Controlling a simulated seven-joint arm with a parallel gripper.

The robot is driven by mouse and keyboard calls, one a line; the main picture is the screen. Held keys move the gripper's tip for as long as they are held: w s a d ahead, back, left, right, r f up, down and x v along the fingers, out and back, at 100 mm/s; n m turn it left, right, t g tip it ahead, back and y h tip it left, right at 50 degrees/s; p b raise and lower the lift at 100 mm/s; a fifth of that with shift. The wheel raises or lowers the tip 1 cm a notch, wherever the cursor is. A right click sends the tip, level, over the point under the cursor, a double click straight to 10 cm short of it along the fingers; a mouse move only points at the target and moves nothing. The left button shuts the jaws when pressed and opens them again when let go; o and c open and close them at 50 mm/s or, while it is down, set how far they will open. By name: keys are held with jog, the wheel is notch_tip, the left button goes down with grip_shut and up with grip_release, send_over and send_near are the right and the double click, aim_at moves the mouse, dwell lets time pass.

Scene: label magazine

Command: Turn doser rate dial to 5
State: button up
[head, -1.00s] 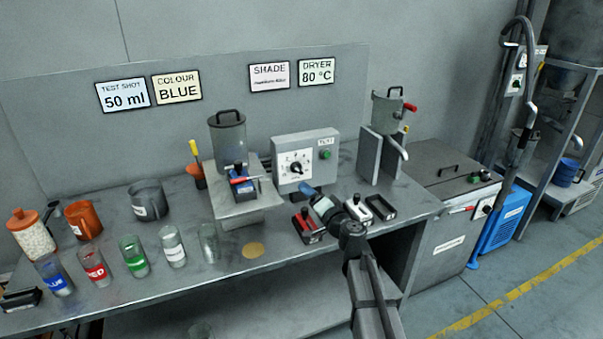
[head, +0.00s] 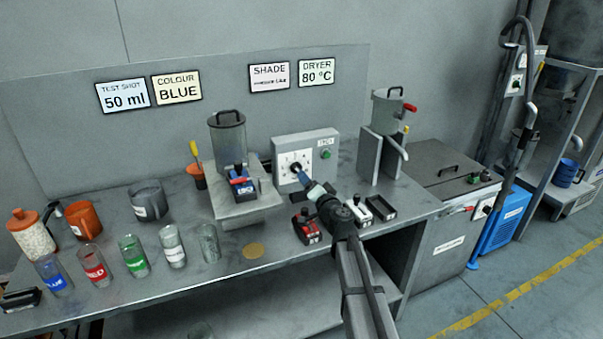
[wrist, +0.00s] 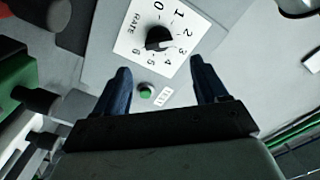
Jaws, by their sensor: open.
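The doser rate dial is a black knob (wrist: 158,38) on a white plate marked RATE with numbers from 0 to 6. In the head view the dial (head: 295,168) is on the front of a grey control box (head: 322,143). I cannot read for certain which number its pointer meets. My gripper (wrist: 160,68) is open and empty, its two dark blue fingers spread just short of the dial, with the knob between their lines. In the head view my gripper (head: 303,179) is close in front of the dial and partly covers the plate's lower right.
A green button (wrist: 147,91) with a TEST label is beside the dial. The clear hopper (head: 228,138) and its stand are left of the box. Red-black and white units (head: 307,230) lie on the bench below my arm. A metal bracket (head: 377,155) stands at right.

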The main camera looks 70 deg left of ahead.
aim_at(297, 169)
jog(key=a, duration=0.7)
jog(key=shift+a, duration=0.35)
jog(key=shift+c, duration=0.3)
jog(key=c, duration=1)
